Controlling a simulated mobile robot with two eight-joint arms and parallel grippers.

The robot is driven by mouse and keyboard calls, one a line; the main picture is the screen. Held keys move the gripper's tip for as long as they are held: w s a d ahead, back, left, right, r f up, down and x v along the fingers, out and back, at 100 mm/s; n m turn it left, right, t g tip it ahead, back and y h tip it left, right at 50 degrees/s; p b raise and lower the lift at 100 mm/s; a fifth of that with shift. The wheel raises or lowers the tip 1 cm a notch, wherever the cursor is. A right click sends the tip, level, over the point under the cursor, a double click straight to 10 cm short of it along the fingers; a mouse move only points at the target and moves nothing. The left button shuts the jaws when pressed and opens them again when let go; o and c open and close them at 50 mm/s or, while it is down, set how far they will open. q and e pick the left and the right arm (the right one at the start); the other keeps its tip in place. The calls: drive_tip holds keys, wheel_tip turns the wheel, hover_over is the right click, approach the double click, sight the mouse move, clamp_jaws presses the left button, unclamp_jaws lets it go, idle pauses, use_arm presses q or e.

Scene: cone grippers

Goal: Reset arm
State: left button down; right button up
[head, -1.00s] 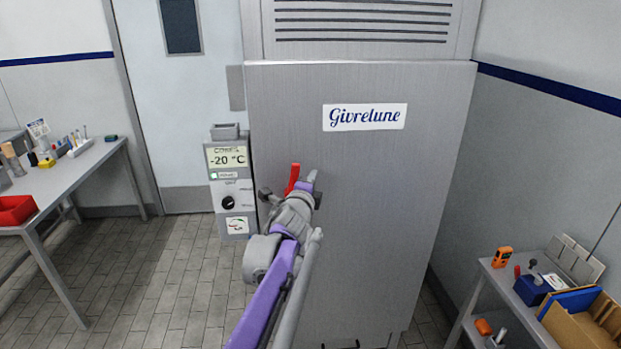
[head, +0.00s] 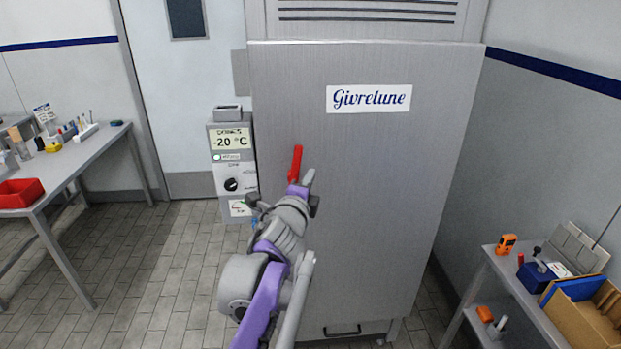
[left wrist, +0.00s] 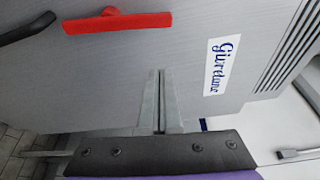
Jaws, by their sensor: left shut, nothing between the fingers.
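My left gripper (head: 308,182) is in front of the tall grey freezer door (head: 390,210), just below and to the right of a red handle (head: 296,163). Its two grey fingers are together with nothing between them, as the left wrist view (left wrist: 158,100) also shows. In that view the red handle (left wrist: 118,22) lies beyond the fingertips, apart from them, with a black curved bar (left wrist: 25,28) beside it. The freezer door is flush with its cabinet and carries a "Givrelune" label (head: 368,98). My right gripper is not in view.
A control box (head: 232,165) reading -20 °C stands left of the freezer. A workbench (head: 95,150) with a red bin (head: 20,193) is at the left. A shelf cart (head: 500,265) with an orange device (head: 506,244) and a cardboard box (head: 590,320) is at the right. Tiled floor at left is clear.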

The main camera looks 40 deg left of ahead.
use_arm(q)
drive_tip(key=shift+w, duration=0.1)
drive_tip(key=s+d+f+n+g+h, duration=0.4)
drive_tip(key=s+d+f+n, duration=0.2)
drive_tip(key=d+f, duration=0.8)
drive_tip(key=s+d+f+n+g+h, duration=0.4)
drive_tip(key=s+d+f+n, duration=0.3)
drive_tip(key=s+d+f, duration=0.4)
drive_tip(key=d+f+g, duration=0.1)
drive_tip(key=d+f, duration=0.2)
drive_tip(key=shift+s+f+g+h, duration=0.15)
drive_tip(key=shift+f+g+h, duration=0.15)
drive_tip(key=shift+f+h, duration=0.1)
